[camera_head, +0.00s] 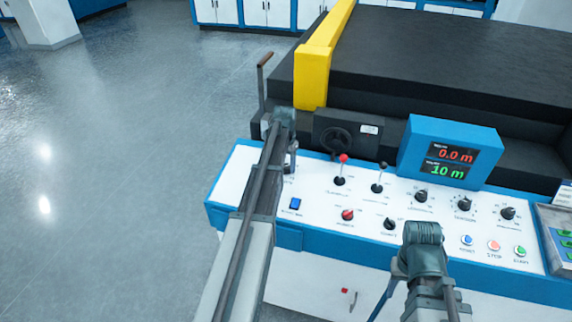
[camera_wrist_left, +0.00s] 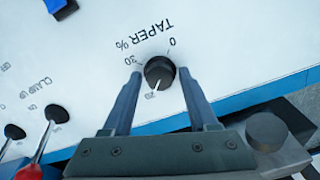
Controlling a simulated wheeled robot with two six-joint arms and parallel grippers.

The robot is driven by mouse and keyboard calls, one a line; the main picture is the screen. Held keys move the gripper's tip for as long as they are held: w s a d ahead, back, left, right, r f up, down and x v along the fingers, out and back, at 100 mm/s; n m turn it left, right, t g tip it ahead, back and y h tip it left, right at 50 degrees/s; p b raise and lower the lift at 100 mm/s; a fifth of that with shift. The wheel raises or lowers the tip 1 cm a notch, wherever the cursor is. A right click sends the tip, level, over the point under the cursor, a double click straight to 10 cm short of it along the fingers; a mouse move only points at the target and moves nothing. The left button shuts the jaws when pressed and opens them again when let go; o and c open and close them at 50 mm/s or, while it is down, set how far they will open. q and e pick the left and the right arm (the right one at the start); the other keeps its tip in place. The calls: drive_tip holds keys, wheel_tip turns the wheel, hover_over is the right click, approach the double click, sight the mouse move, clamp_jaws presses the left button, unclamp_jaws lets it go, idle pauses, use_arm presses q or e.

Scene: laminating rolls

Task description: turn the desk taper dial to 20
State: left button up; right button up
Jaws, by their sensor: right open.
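The taper dial (camera_wrist_left: 158,72) is a black knob with a white pointer line on the white panel, seen upside down in the left wrist view. The scale reads TAPER %, with 0 at the upper right and 30 at the left. My left gripper (camera_wrist_left: 160,72) is open, with one finger on each side of the knob and small gaps visible. In the head view my left gripper (camera_head: 289,160) is over the panel's left end and hides the dial. My right gripper (camera_head: 424,262) is open at the panel's front edge.
A red-topped lever (camera_head: 342,168) and a black lever (camera_head: 379,178) stand right of my left gripper. A blue switch (camera_head: 295,204), a red knob (camera_head: 347,214) and several black knobs are on the panel. A blue display box (camera_head: 413,150) stands behind, showing 0.0 m and 10 m.

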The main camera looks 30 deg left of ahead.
use_arm(q)
drive_tip(key=shift+o, duration=0.6)
use_arm(e)
drive_tip(key=shift+r, duration=0.1)
use_arm(q)
wheel_tip(320, 180, up, 14)
drive_tip(key=s+p, duration=0.1)
drive_tip(key=p, duration=1.2)
drive_tip(key=shift+s+d+p, duration=0.3)
drive_tip(key=shift+s+p, duration=0.05)
drive_tip(key=shift+p, duration=0.05)
use_arm(e)
wheel_tip(320, 180, up, 14)
drive_tip(key=shift+f, duration=0.2)
use_arm(q)
drive_tip(key=shift+f, duration=0.2)
